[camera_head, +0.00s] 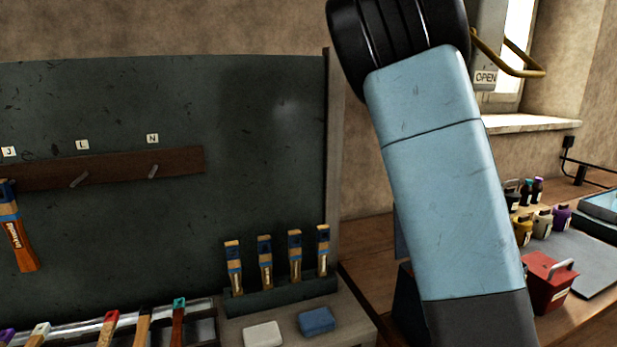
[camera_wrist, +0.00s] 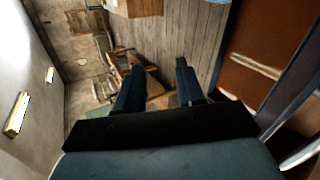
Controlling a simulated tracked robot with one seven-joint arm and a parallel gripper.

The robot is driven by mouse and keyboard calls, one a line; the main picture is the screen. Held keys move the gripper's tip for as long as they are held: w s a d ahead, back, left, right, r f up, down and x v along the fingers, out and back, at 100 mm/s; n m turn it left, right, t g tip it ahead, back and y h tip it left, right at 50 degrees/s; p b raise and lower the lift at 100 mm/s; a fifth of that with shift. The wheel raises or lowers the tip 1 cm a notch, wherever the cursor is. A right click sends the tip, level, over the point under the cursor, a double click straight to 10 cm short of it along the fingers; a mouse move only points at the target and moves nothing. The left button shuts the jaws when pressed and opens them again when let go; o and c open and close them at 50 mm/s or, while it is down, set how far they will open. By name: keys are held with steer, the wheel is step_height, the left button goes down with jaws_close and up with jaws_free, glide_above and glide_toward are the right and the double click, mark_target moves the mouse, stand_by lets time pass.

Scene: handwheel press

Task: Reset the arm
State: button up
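My gripper (camera_wrist: 157,68) shows in the wrist view with its two dark fingers well apart and nothing between them. It is in the air, with a plank floor and wooden furniture (camera_wrist: 128,80) far beyond it. In the head view my light blue arm link stands large and tilted right of the middle, and the gripper itself is out of that picture.
A dark board (camera_head: 260,130) carries a wooden peg rail (camera_head: 110,172) with a brush (camera_head: 17,235) hanging at left. Several brushes stand in a holder (camera_head: 280,295). White (camera_head: 262,334) and blue (camera_head: 317,320) blocks lie before it. A red box (camera_head: 548,283) and small bottles stand at right.

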steer(key=s+f+n+t+y, duration=0.3)
steer(key=s+f+n+t, duration=0.2)
steer(key=f+n+t, duration=0.15)
steer(key=s+a+r+n+t, duration=0.3)
steer(key=s+a+n+t, duration=0.3)
steer(key=s+a+t, duration=0.3)
steer(key=shift+a+r+t+y, duration=0.3)
steer(key=shift+a+t, duration=0.45)
steer(key=shift+a, duration=0.25)
